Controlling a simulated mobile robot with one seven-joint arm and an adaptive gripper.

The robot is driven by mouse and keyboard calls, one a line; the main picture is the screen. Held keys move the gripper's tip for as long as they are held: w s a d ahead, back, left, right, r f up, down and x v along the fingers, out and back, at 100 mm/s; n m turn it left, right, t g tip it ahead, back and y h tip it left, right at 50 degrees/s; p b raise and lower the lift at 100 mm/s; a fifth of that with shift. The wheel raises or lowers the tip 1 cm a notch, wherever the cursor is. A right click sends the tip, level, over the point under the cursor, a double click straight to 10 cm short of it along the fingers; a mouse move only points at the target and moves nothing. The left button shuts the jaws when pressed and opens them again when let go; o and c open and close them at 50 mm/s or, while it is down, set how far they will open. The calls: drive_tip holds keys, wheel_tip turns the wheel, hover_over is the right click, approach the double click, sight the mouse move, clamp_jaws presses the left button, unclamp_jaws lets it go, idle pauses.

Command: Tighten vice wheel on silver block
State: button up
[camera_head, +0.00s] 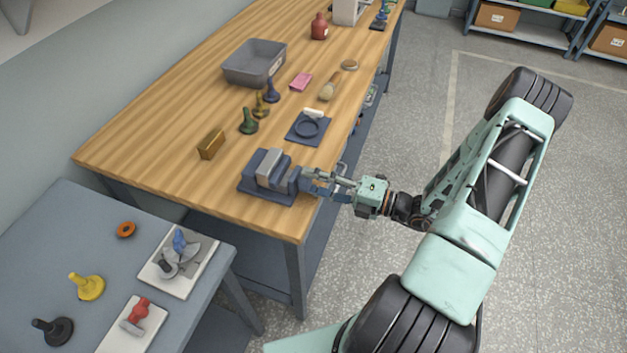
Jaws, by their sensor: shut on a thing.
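The vice (258,189) stands on its dark base near the front right edge of the wooden workbench. The silver block (269,165) sits between the vice's jaws, its top showing. The vice wheel is at the vice's right end, mostly hidden behind my gripper. My gripper (311,181) reaches in from the right at the bench edge and is shut on the vice wheel. How closely the jaws press on the block is too small to tell.
A lower grey table (50,235) holds more coloured pieces at front left.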

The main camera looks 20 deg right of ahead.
drive_tip(key=o, duration=1.2)
drive_tip(key=shift+c, duration=0.2)
